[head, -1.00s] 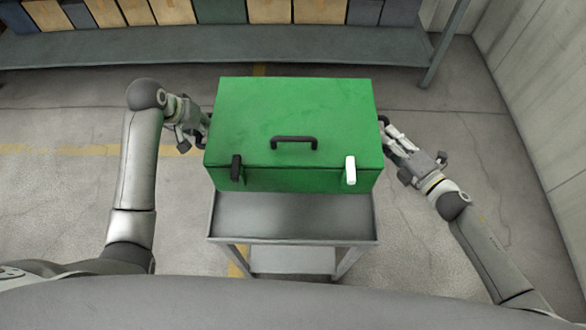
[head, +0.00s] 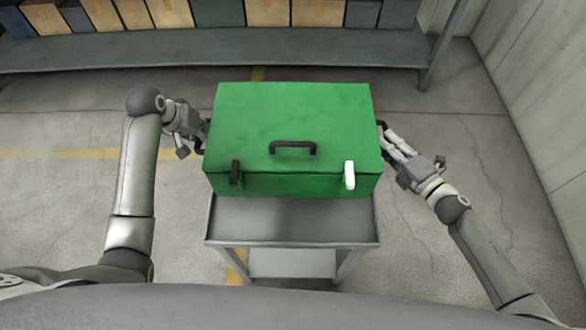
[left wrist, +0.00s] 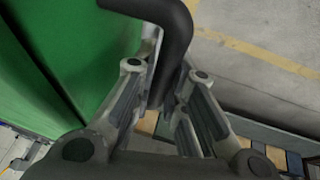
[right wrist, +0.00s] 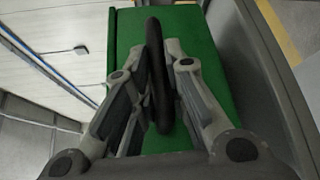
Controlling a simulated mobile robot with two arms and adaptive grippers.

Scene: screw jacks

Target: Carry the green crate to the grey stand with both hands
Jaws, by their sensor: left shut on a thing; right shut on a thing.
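The green crate (head: 295,130) has a black top handle (head: 293,148), a dark latch at front left and a white latch at front right. It is level over the rear part of the grey stand (head: 290,225); I cannot tell if it touches the top. My left gripper (head: 202,138) is shut on the dark left side handle (left wrist: 175,35). My right gripper (head: 389,140) is shut on the dark right side handle (right wrist: 157,75). The crate's underside and the rear of the stand's top are hidden.
A long grey shelf (head: 200,48) with several boxes stands at the back. A pale wall (head: 545,110) runs along the right. The floor is clear on both sides of the stand, with a yellow line (head: 85,153) at left.

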